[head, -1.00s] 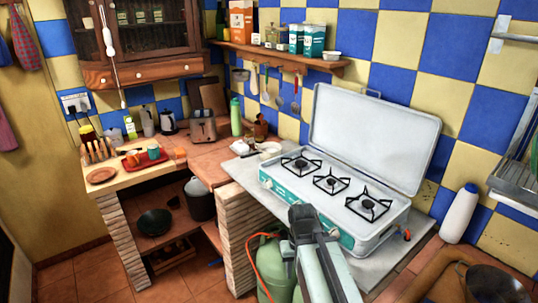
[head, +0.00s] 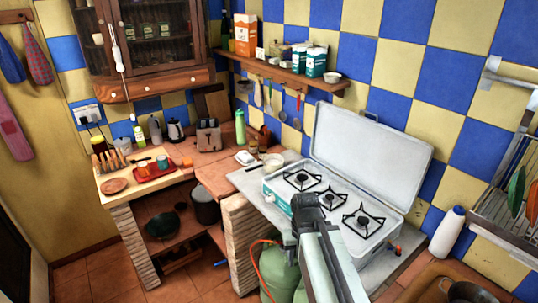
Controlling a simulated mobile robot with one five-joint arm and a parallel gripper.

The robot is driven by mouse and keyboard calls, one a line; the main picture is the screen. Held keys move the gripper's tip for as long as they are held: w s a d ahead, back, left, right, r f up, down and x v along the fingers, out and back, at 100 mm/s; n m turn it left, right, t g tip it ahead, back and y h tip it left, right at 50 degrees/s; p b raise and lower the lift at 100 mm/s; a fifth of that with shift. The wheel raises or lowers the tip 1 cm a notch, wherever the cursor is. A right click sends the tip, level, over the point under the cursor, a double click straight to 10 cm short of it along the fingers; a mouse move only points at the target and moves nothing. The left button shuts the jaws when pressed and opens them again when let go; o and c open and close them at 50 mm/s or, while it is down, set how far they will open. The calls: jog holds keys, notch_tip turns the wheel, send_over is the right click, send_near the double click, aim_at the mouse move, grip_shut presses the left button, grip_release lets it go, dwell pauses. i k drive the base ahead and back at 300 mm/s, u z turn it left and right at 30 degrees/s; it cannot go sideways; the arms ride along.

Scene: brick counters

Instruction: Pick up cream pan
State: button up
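The space between my gripper and the pan holds the stove's left end.
The camp stove (head: 333,211) stands with its lid raised on the grey worktop. A white dish (head: 245,157) and a small jar sit beside the pan. A green gas bottle (head: 280,272) stands below. A white bottle (head: 447,232) is at the right.

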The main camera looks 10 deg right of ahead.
aim_at(271, 163)
jog(key=k, duration=1.15)
jog(key=u, duration=0.5)
jog(key=i, duration=0.35)
jog(key=u, duration=0.8)
jog(key=i, duration=3.5)
jog(key=z, duration=0.8)
jog(key=k, duration=0.9)
jog(key=z, duration=0.15)
jog(key=i, duration=0.95)
jog(key=u, duration=0.05)
